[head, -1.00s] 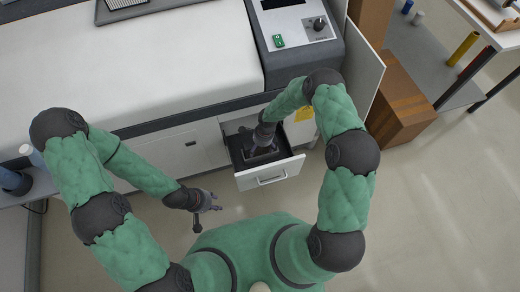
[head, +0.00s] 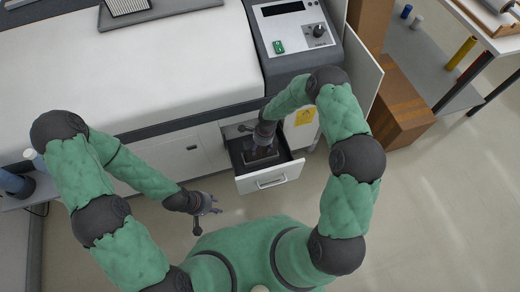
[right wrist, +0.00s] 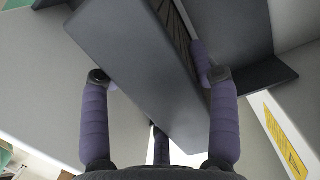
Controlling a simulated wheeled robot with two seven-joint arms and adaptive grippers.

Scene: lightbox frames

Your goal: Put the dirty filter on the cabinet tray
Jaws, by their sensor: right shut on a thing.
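My right gripper (head: 263,147) reaches down into the open drawer (head: 288,171) of the white cabinet and is shut on a dark grey boxy frame, which I take for the dirty filter (head: 262,157). In the right wrist view the filter (right wrist: 150,65) sits between my purple fingers, with dark pleats along its right edge. Its lower side is hidden. My left gripper (head: 212,204) is empty, with its fingers spread, above the floor left of the drawer. A dark tray (head: 166,10) lies on the white top at the upper left, with a light ribbed panel (head: 128,4) on it.
A control panel (head: 292,45) with a knob and a green item stands behind the drawer. An open cabinet door (head: 368,72) and cardboard boxes (head: 400,105) are to the right. The wide white top (head: 150,75) is clear. A shelf with blue containers (head: 15,184) is at the left.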

